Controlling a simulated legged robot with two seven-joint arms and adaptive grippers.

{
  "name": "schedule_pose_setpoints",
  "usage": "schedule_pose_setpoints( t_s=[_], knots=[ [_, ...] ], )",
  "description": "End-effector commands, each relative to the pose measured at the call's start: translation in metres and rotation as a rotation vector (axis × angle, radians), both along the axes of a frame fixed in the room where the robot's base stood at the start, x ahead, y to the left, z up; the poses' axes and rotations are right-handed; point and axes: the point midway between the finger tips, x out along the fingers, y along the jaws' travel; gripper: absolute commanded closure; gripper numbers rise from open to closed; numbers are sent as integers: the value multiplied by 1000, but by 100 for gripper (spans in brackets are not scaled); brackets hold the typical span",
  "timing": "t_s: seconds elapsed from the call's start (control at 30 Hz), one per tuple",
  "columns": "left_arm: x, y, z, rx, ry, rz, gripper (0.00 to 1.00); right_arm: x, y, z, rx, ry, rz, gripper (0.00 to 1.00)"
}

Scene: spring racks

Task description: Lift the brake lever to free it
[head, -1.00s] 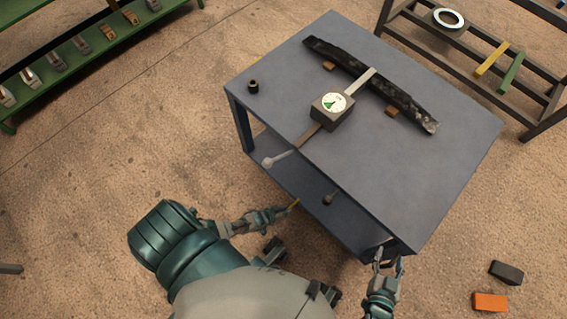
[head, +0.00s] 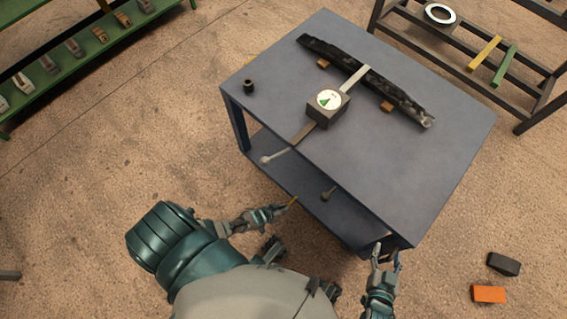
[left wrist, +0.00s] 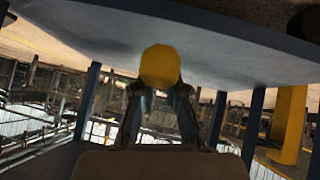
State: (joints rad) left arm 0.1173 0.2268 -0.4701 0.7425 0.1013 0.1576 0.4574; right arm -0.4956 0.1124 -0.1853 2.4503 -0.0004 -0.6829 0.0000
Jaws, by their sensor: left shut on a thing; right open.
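A dark box with a round dial (head: 328,108) sits on the blue table. A flat bar runs from it to the front edge, and a pale lever with a ball end (head: 278,156) sticks out past that edge. A small dark knob (head: 328,194) shows below the edge; I cannot tell which is the brake lever. My left gripper (head: 283,208) is shut on a yellow piece (head: 292,202), below and apart from the pale lever. In the left wrist view the yellow piece (left wrist: 160,66) shows its round end between the fingers. My right gripper (head: 385,255) is open and empty beside the table's near corner.
The blue table (head: 420,180) carries a long dark leaf spring (head: 375,85) on small brown blocks and a black cylinder (head: 249,86). A black block (head: 503,264) and an orange block (head: 488,294) lie on the floor at right. Racks stand at top left and top right.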

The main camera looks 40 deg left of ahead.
Motion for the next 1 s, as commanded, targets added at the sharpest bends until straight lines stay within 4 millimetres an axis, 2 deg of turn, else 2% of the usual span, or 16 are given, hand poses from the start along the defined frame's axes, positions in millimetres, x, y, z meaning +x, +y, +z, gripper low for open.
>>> schedule_pose_setpoints(
  t_s=[0.33,0.37,0.4,0.47,0.77,1.0],
  knots=[
    [1,-4,2,-4,-7,-5,100,0,0,1,0,-1,0,45],
    [1,-4,2,-4,-7,-5,86,0,0,1,0,-1,0,45],
    [2,-4,2,-4,-7,-5,76,0,0,1,0,-1,0,45],
    [2,-4,2,-3,-7,-4,63,0,0,1,0,-1,0,45],
    [1,-1,1,-2,-3,-1,63,-2,0,0,-1,3,0,45],
    [-10,2,10,-4,-3,0,63,-1,0,0,0,1,0,45]
  ],
)
